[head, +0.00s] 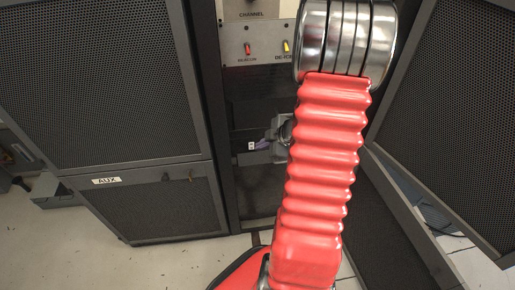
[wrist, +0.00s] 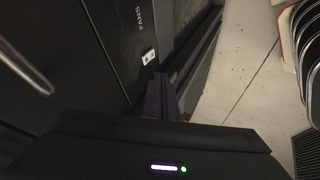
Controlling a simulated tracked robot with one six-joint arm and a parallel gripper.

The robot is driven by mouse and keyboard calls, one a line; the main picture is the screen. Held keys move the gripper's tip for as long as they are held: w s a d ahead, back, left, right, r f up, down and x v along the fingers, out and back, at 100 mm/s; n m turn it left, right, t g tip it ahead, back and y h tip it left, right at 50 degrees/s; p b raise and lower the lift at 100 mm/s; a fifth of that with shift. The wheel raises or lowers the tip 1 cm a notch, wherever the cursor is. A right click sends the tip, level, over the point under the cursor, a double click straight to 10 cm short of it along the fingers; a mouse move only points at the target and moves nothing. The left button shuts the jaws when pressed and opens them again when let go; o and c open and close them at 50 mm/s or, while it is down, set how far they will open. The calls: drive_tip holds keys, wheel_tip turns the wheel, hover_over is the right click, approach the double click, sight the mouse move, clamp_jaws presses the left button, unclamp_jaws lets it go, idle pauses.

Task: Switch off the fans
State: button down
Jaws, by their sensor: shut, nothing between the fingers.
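The fans switch (wrist: 149,56) is a small white plate with dark marks on a dark panel, below the lettering FANS (wrist: 140,17) in the wrist view. In the head view the small white plate (head: 251,146) shows just left of the fingers. My gripper (wrist: 157,80) is shut and empty, with its dark purple fingertips close to the switch's lower edge. Whether they touch it I cannot tell. In the head view my gripper (head: 260,145) is partly hidden behind my red arm. The position of the switch's rocker is too small to tell.
Above is a grey panel with a red-tipped toggle (head: 247,49) and a yellow-tipped toggle (head: 286,47) marked DE-ICE. A mesh cabinet door (head: 95,80) stands left, over a panel labelled AUX (head: 106,181). Another mesh door (head: 450,110) stands open at right. Pale floor shows below.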

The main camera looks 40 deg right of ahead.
drive_tip(key=shift+w+d+r+v, duration=0.1)
drive_tip(key=shift+w+v, duration=0.05)
drive_tip(key=shift+v, duration=0.8)
drive_tip(key=shift+w+d+r+v, duration=0.1)
drive_tip(key=shift+w+v, duration=0.05)
drive_tip(key=shift+v, duration=0.85)
drive_tip(key=shift+w+d+r+v, duration=0.1)
drive_tip(key=shift+w+r+v, duration=0.05)
drive_tip(key=shift+v, duration=0.8)
